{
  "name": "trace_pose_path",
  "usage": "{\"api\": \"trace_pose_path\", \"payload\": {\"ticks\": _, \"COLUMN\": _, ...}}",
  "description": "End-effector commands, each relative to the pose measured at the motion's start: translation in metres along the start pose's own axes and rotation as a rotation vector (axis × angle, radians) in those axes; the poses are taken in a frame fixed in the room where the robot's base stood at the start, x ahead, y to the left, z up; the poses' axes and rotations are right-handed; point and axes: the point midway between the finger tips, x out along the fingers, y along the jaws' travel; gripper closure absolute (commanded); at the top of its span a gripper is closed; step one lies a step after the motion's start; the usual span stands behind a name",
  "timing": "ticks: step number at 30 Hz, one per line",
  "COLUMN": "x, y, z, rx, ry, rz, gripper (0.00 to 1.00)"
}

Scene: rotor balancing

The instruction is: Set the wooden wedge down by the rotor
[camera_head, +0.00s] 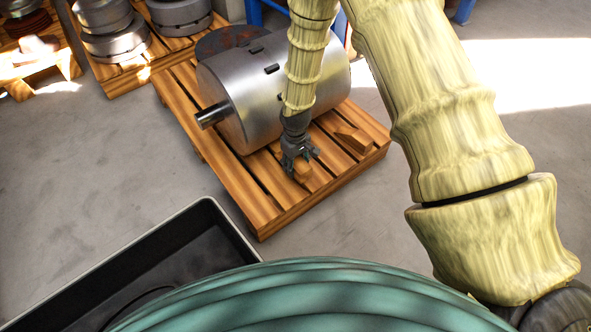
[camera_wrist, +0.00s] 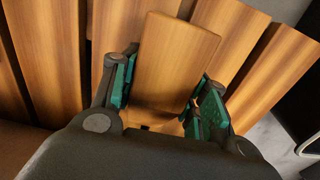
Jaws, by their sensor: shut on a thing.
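The rotor (camera_head: 238,98) is a big grey metal cylinder with a shaft stub, lying on a wooden pallet (camera_head: 262,212). My gripper (camera_head: 299,168) is over the pallet, close in front of the rotor. It is shut on a wooden wedge (camera_head: 303,174). In the wrist view, the wedge (camera_wrist: 172,62) sits between the green finger pads of my gripper (camera_wrist: 160,108), with pallet slats behind it. I cannot tell whether the wedge touches the slats. A second wooden wedge (camera_head: 355,140) lies on the pallet to the right of my gripper.
A black tray (camera_head: 222,222) is in front at the lower left. Another pallet (camera_head: 110,82) with metal discs (camera_head: 117,42) stands at the back left. Grey floor (camera_head: 90,180) is clear on the left.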

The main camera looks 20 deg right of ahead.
Motion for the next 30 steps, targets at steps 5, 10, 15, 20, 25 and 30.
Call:
{"api": "trace_pose_path", "payload": {"ticks": 5, "x": 0.022, "y": 0.000, "z": 0.000, "rx": 0.001, "ry": 0.000, "rz": 0.000, "gripper": 0.83}}
{"api": "trace_pose_path", "payload": {"ticks": 10, "x": 0.021, "y": 0.000, "z": 0.000, "rx": 0.001, "ry": 0.000, "rz": 0.000, "gripper": 0.83}}
{"api": "trace_pose_path", "payload": {"ticks": 15, "x": 0.021, "y": 0.000, "z": 0.000, "rx": 0.000, "ry": 0.000, "rz": 0.000, "gripper": 0.83}}
{"api": "trace_pose_path", "payload": {"ticks": 20, "x": 0.024, "y": 0.000, "z": 0.000, "rx": 0.000, "ry": 0.000, "rz": 0.000, "gripper": 0.47}}
{"api": "trace_pose_path", "payload": {"ticks": 25, "x": 0.024, "y": 0.000, "z": 0.000, "rx": 0.000, "ry": 0.000, "rz": 0.000, "gripper": 0.34}}
{"api": "trace_pose_path", "payload": {"ticks": 30, "x": 0.024, "y": 0.000, "z": 0.000, "rx": 0.000, "ry": 0.000, "rz": 0.000, "gripper": 0.34}}
